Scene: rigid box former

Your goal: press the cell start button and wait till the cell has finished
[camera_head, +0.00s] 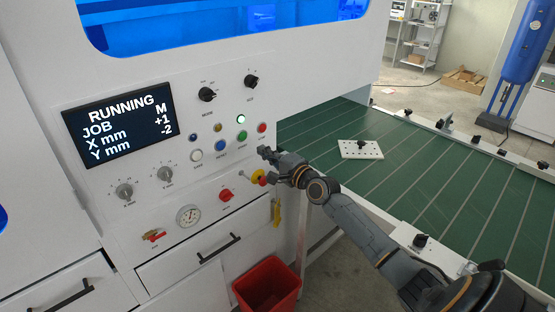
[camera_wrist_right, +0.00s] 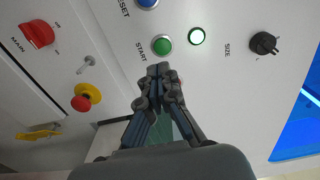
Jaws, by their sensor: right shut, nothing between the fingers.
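The green START button (camera_head: 242,135) is on the white control panel, and its label reads START in the wrist view (camera_wrist_right: 162,45). A lamp (camera_head: 240,119) just above it glows whitish green, and it is also lit in the wrist view (camera_wrist_right: 196,36). The display (camera_head: 120,125) reads RUNNING, JOB M, X mm +1, Y mm -2. My right gripper (camera_head: 265,152) is shut and empty in front of the panel, below and right of the green button. In the wrist view its fingertips (camera_wrist_right: 158,70) point just short of the button, which is uncovered. My left gripper is out of view.
A red-on-yellow emergency stop (camera_head: 258,177) is close to my right gripper. A red button (camera_head: 261,127) sits right of START. A green conveyor (camera_head: 400,165) runs to the right, carrying a white plate (camera_head: 360,150). A red bin (camera_head: 267,287) stands below.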

